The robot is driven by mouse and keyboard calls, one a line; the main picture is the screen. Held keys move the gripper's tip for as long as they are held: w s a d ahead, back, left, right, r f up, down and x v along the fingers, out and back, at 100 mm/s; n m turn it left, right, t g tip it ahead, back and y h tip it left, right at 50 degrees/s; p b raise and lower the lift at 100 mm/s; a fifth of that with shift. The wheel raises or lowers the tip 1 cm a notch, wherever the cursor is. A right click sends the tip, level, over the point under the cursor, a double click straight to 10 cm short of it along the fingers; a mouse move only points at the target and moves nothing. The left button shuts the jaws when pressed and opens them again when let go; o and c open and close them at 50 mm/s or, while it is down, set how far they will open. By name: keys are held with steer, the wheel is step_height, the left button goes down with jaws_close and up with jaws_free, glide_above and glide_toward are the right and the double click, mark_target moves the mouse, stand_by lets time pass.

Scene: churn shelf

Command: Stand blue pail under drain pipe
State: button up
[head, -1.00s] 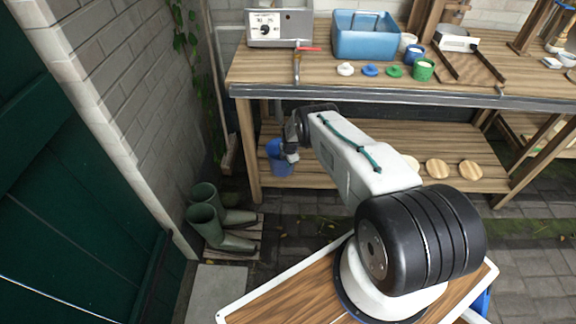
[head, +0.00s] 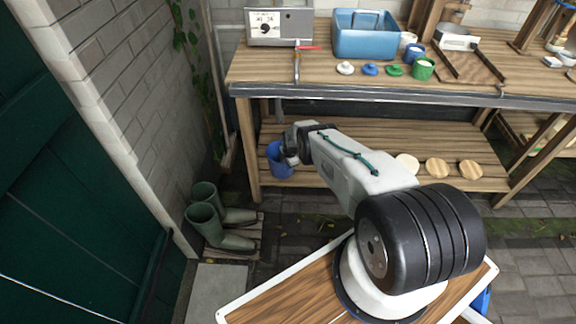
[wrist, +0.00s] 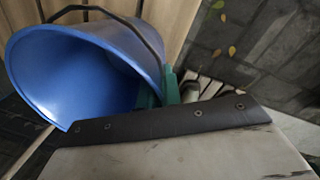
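The blue pail (head: 279,162) is under the bench, by the left end of the lower shelf. It also shows large in the wrist view (wrist: 65,75), its mouth toward the camera and its dark handle arching across it. My gripper (head: 292,158) is at the right side of the pail's rim. In the wrist view its green fingertips (wrist: 160,90) straddle the rim, one inside and one outside, and look shut on it. A short grey upright pipe (head: 279,110) shows under the benchtop above the pail; its lower end is unclear. The pail's base is hard to make out.
The bench's front left leg (head: 248,150) stands just left of the pail. Green boots (head: 215,220) stand on a slatted mat at the lower left. Round wooden discs (head: 437,168) lie on the lower shelf (head: 385,135). A blue basin (head: 375,42) sits on the benchtop.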

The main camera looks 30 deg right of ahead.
steer(key=o, duration=0.4)
steer(key=shift+c, duration=0.2)
steer(key=shift+r, duration=0.1)
steer(key=shift+r, duration=0.6)
step_height(320, 180, up, 7)
steer(key=s, duration=0.1)
steer(key=shift+r, duration=0.15)
